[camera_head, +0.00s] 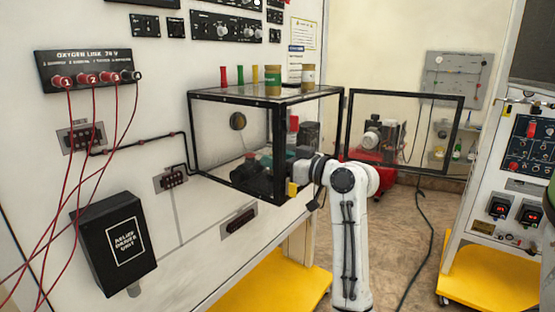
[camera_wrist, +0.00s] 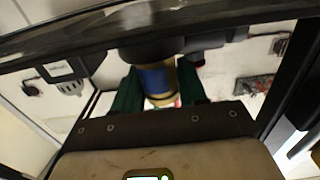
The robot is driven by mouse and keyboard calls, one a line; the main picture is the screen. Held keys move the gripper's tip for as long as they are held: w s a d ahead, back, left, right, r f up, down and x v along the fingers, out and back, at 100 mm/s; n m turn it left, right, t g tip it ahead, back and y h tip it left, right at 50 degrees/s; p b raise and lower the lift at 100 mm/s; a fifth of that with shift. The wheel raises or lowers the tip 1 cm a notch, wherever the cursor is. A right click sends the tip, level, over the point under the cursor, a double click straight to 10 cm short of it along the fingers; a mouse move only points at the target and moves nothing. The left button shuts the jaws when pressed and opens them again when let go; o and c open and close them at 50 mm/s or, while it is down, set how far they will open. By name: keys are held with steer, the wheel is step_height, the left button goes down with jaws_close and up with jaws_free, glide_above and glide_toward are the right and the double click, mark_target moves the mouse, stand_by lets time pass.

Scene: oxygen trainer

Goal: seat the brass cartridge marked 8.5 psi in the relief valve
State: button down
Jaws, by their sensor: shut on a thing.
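In the wrist view, my gripper (camera_wrist: 160,78) has its green fingers shut on a brass cartridge with a blue band (camera_wrist: 156,80). I cannot read its marking. Its far end meets or overlaps a dark round body (camera_wrist: 150,47), possibly the relief valve. I cannot tell whether they touch or whether the cartridge is inside it. In the head view, my arm reaches into the open side of a black-framed clear box (camera_head: 278,145). The held cartridge cannot be made out there. Dark equipment (camera_head: 262,178) stands low inside the box.
Two brass-coloured cylinders, one with a green band (camera_head: 273,80) and one with a pale band (camera_head: 308,76), stand on the box top beside thin red, green and yellow pieces. A framed clear door (camera_head: 388,92) stands open to the right. Red cables (camera_head: 69,150) hang at left.

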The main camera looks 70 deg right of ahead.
steer(key=shift+f, duration=0.25)
steer(key=c, duration=0.5)
jaws_free()
steer(key=shift+c, duration=0.2)
steer(key=b+v, duration=0.1)
steer(key=v, duration=0.9)
steer(key=shift+s+b, duration=0.35)
steer(key=shift+s, duration=0.05)
